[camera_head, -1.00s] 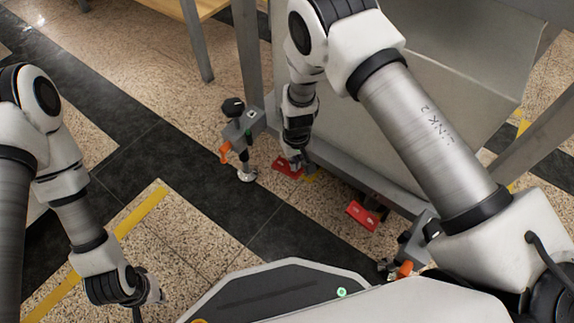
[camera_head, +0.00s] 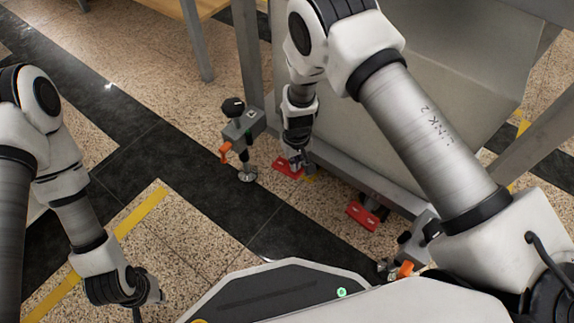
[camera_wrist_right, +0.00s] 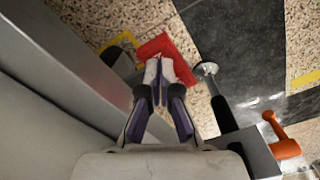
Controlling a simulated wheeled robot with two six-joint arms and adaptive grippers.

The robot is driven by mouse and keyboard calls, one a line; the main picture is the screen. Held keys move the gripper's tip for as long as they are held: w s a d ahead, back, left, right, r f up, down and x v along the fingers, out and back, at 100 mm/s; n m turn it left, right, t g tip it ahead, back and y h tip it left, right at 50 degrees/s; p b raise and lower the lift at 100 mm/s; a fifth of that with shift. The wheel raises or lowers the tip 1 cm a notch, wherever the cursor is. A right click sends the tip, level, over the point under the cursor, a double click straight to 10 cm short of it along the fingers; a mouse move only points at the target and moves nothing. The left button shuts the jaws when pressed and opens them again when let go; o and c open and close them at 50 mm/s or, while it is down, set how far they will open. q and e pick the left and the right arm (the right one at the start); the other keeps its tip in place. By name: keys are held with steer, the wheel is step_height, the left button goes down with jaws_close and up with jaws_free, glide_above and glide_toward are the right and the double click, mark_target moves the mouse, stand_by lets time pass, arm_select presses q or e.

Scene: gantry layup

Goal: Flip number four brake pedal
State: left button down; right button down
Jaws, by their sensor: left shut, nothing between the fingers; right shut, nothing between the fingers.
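Two red brake pedals show low along the foot of the grey cart. One red pedal (camera_head: 286,168) is at the left, and the other red pedal (camera_head: 363,215) is further right and nearer my base. No number is readable on either. My right gripper (camera_head: 296,162) is shut at the left pedal. In the right wrist view its closed fingertips (camera_wrist_right: 158,64) overlap the red pedal (camera_wrist_right: 172,43); I cannot tell whether they touch it. My left gripper (camera_head: 152,293) is shut and empty over the floor at the lower left, away from both pedals.
A levelling foot with an orange lever (camera_head: 225,152) stands just left of the left pedal. Another orange lever (camera_head: 405,269) is near my base. The cart's grey frame (camera_wrist_right: 85,78) runs close beside my right gripper.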

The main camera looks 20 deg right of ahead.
steer(key=shift+f+b, duration=0.7)
steer(key=shift+f, duration=0.6)
stand_by(0.4)
step_height(320, 180, up, 7)
steer(key=p, duration=0.7)
steer(key=shift+r+p, duration=0.15)
steer(key=shift+p, duration=0.15)
